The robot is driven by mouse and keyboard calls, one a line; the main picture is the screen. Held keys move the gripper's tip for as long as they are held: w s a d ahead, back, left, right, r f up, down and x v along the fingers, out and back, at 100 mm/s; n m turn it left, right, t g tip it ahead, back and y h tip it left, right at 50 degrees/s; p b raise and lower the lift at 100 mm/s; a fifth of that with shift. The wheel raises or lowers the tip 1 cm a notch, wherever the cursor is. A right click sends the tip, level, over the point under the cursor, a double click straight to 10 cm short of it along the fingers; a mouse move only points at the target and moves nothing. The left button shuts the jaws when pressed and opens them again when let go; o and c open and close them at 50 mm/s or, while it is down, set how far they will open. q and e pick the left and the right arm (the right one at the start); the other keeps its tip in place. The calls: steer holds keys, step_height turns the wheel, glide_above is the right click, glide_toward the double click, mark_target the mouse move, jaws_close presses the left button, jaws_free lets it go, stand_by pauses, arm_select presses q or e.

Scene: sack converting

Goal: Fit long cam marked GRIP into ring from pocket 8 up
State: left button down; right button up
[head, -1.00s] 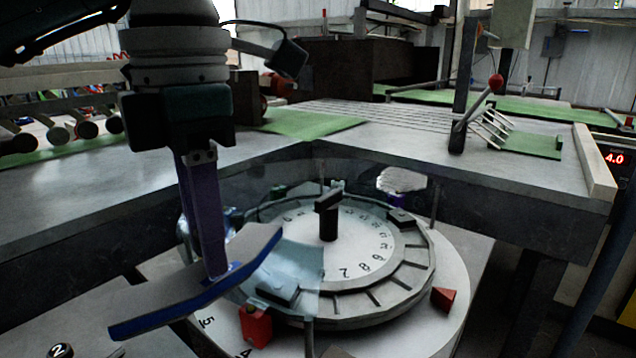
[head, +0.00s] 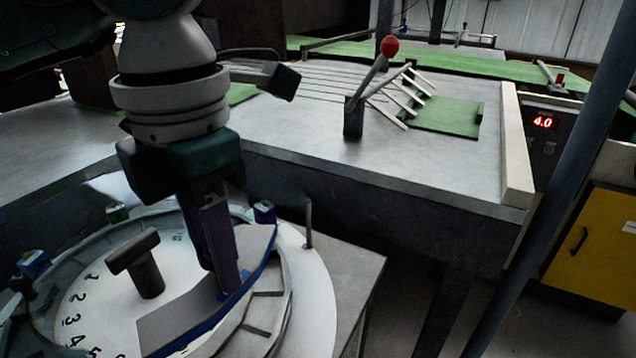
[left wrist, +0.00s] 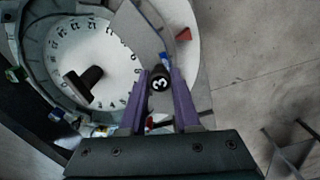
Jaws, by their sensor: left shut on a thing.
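My left gripper (head: 226,288) is shut on the long cam (head: 185,312), a curved grey plate with a blue edge. It holds the cam over the right side of the round ring (head: 262,322). The cam also shows in the left wrist view (left wrist: 130,35), beyond the purple fingers (left wrist: 160,85). The ring surrounds a white numbered dial (head: 95,305) with a dark T-shaped handle (head: 145,272). I cannot tell whether the cam touches the ring. Pocket 8 and the GRIP marking cannot be made out. My right gripper is not identifiable.
A blue-violet block (head: 264,213), a green block (head: 117,212) and a blue block (head: 34,264) stand around the ring. The grey table (head: 300,135) with a red-knobbed lever (head: 389,47) lies behind.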

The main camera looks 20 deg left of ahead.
arm_select(q)
steer(key=shift+s, duration=0.1)
step_height(320, 180, down, 10)
steer(key=b, duration=0.9)
steer(key=shift+r, duration=0.1)
steer(key=shift+f+b, duration=0.5)
steer(key=shift+b, duration=0.15)
steer(key=c, duration=0.5)
jaws_free()
steer(key=shift+c, duration=0.2)
step_height(320, 180, up, 10)
steer(key=shift+f+p, duration=0.1)
steer(key=shift+p, duration=0.35)
step_height(320, 180, up, 7)
steer(key=p, duration=0.5)
steer(key=shift+r, duration=0.2)
